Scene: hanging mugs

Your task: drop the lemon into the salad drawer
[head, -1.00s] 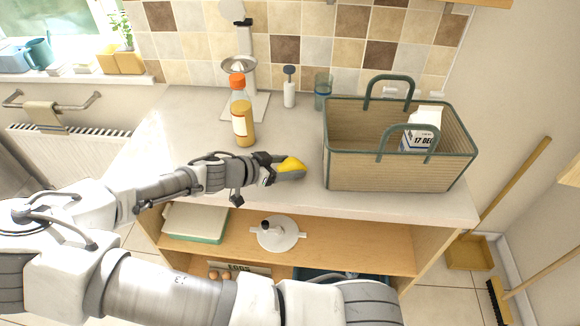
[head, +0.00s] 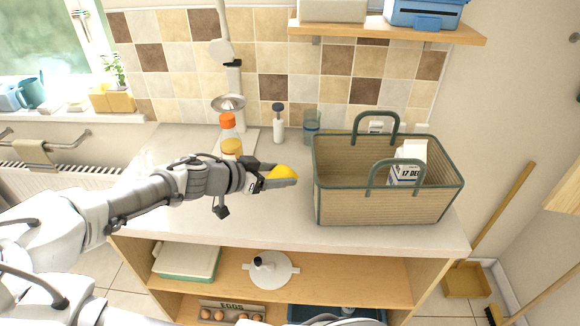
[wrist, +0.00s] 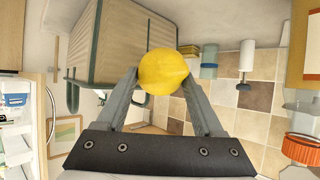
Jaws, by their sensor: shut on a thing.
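The yellow lemon (head: 283,173) is held between the fingers of my gripper (head: 284,178), above the worktop and left of the basket. In the wrist view the lemon (wrist: 163,71) sits between the two grey fingertips of my gripper (wrist: 164,76), which is shut on it. I cannot make out a salad drawer for certain. At the left edge of the wrist view, white shelves (wrist: 18,150) with packages show, only in part.
A woven basket (head: 380,203) with a carton (head: 408,165) inside stands on the worktop (head: 280,222). A bottle with an orange cap (head: 228,121), a soap dispenser (head: 278,127) and a glass (head: 311,125) stand behind. Open shelves (head: 340,272) lie below.

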